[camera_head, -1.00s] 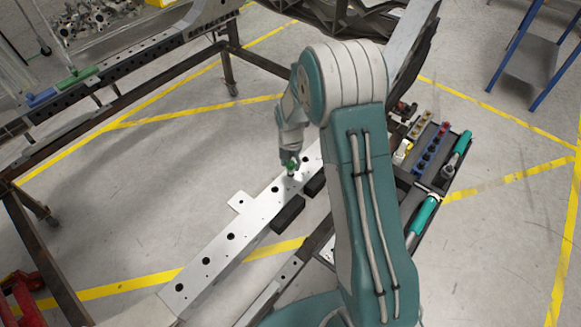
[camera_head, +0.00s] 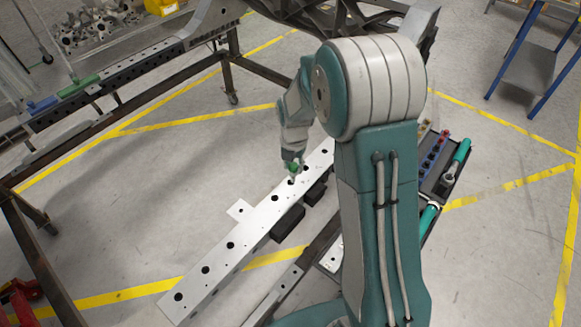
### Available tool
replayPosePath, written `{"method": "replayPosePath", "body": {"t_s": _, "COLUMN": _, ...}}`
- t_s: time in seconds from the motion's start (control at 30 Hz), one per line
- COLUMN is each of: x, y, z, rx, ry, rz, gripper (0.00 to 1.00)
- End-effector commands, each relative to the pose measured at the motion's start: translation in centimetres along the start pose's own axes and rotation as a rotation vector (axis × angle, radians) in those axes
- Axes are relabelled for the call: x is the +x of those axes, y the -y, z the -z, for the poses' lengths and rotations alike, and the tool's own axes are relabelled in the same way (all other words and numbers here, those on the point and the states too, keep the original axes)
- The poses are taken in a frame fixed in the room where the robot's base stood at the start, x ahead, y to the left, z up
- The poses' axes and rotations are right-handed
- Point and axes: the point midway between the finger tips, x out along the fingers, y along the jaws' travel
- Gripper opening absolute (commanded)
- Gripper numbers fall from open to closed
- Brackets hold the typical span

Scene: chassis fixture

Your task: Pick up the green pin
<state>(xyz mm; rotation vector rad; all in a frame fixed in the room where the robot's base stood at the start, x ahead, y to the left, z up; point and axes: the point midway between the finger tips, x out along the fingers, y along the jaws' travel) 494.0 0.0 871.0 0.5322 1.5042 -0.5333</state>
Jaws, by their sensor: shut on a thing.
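The green pin (camera_head: 293,168) is small and sits between the fingers of my gripper (camera_head: 293,164). My gripper is shut on it, just above the upper part of the long white perforated beam (camera_head: 263,213). The pin's lower end is too small to tell whether it is clear of the beam. The beam has a row of dark holes, and a small side tab sticks out on its left.
Black blocks (camera_head: 287,223) lie along the beam's right side. A dark tool tray (camera_head: 436,185) with green-handled tools is on the right, partly behind my arm. A steel frame table (camera_head: 150,93) stands at the left. A blue stand (camera_head: 530,65) is at the upper right.

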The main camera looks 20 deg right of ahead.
Motion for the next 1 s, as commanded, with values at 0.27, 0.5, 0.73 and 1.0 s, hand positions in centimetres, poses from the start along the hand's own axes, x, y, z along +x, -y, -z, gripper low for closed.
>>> {"method": "replayPosePath", "body": {"t_s": 0.27, "x": -4.1, "y": 3.6, "z": 4.4, "rx": 0.0, "ry": 0.001, "rz": -0.001, "gripper": 0.0}}
{"method": "replayPosePath", "body": {"t_s": 0.5, "x": -5.7, "y": 6.0, "z": 7.4, "rx": 0.0, "ry": 0.001, "rz": 0.0, "gripper": 0.0}}
{"method": "replayPosePath", "body": {"t_s": 0.73, "x": -6.2, "y": 6.8, "z": 8.4, "rx": 0.0, "ry": -0.001, "rz": 0.001, "gripper": 0.0}}
{"method": "replayPosePath", "body": {"t_s": 1.0, "x": -6.2, "y": 6.8, "z": 8.4, "rx": 0.0, "ry": -0.001, "rz": 0.001, "gripper": 0.0}}
